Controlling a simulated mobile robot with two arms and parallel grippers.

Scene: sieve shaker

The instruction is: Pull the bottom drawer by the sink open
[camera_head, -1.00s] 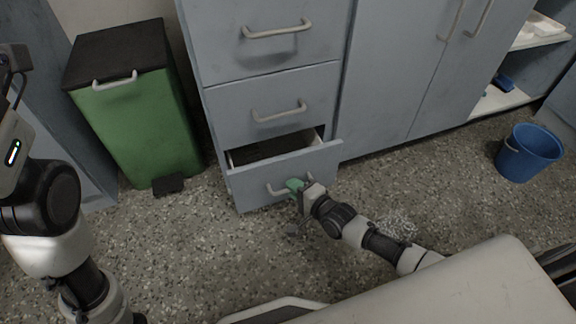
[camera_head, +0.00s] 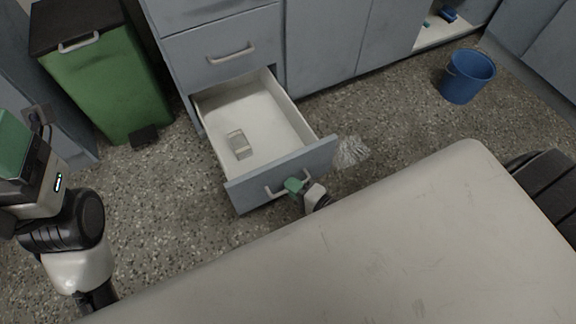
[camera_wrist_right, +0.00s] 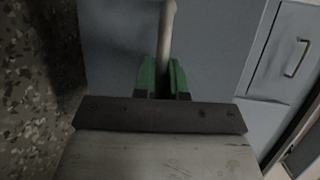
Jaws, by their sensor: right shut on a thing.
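The bottom drawer (camera_head: 280,172) is pulled far out of the grey-blue cabinet in the head view. Its white interior shows, with a small clear box-like thing (camera_head: 238,144) inside. My right gripper (camera_head: 293,186) is at the bar handle (camera_head: 272,191) on the drawer's front. In the right wrist view, its green fingers (camera_wrist_right: 162,78) are shut on the pale handle bar (camera_wrist_right: 166,35). My left gripper (camera_head: 14,150) is at the left edge of the head view, away from the drawer; its fingertips are not clearly seen.
A green bin (camera_head: 105,90) with a black lid stands left of the cabinet. A blue bucket (camera_head: 466,77) stands at the right. A crumpled whitish thing (camera_head: 350,152) lies on the floor beside the drawer. The speckled floor left of the drawer is clear.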

